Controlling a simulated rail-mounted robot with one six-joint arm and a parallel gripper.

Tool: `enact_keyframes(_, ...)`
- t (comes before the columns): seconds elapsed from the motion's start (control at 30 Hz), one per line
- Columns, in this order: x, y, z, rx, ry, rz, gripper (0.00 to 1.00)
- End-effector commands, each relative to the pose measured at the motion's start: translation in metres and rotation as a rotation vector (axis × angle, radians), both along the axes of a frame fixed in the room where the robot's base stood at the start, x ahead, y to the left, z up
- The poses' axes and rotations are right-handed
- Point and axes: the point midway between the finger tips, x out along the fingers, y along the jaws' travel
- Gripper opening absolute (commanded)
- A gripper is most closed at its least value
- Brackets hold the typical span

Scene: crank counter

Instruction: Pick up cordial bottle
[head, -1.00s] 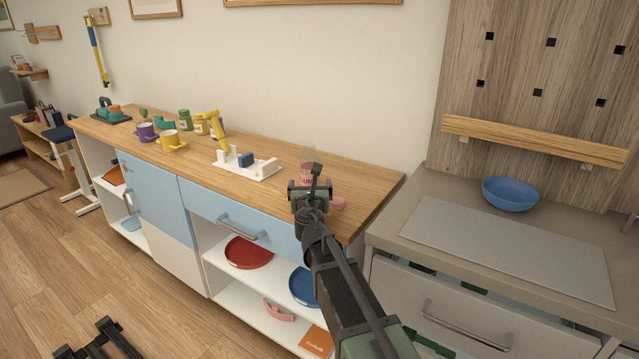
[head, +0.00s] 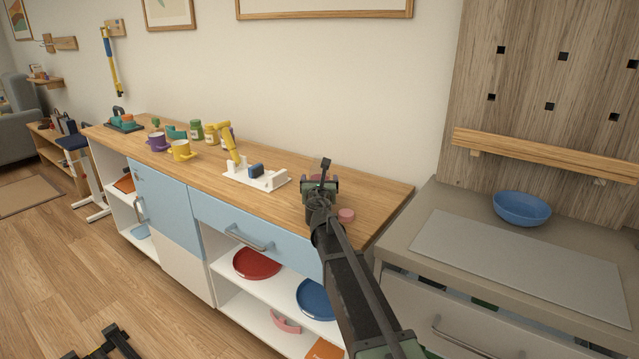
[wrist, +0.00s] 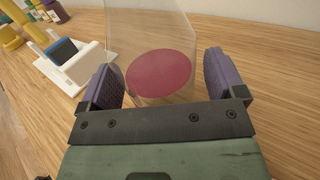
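A clear container with a dark red round face (wrist: 160,73), apparently the cordial bottle, stands between the fingers of my gripper (wrist: 162,80) in the wrist view. The fingers are spread, one on each side of it, and I see no firm contact. In the head view my gripper (head: 320,187) is over the right end of the wooden counter (head: 375,195) and hides most of the bottle. Only a bit of pink (head: 317,177) shows behind it.
A small pink round piece (head: 346,215) lies right of my gripper. A white fixture with a blue block (head: 256,178) stands to the left, with yellow (head: 181,151) and purple mugs (head: 157,142) and jars farther left. A grey worktop with a blue bowl (head: 521,208) is to the right.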

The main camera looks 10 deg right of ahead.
Motion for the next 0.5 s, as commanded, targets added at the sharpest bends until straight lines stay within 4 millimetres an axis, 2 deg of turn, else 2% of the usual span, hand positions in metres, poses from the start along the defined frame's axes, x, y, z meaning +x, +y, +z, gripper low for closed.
enact_keyframes(0.03,0.0,0.0,0.0,0.0,0.0,0.0,0.81)
enact_keyframes(0.33,-0.0002,0.0,0.0,0.0,0.0,0.0,0.35)
enact_keyframes(0.37,-0.0002,0.0,0.0001,0.0,0.0,0.0,0.32)
enact_keyframes(0.5,-0.0002,0.0,0.0001,0.0,0.0,0.0,0.32)
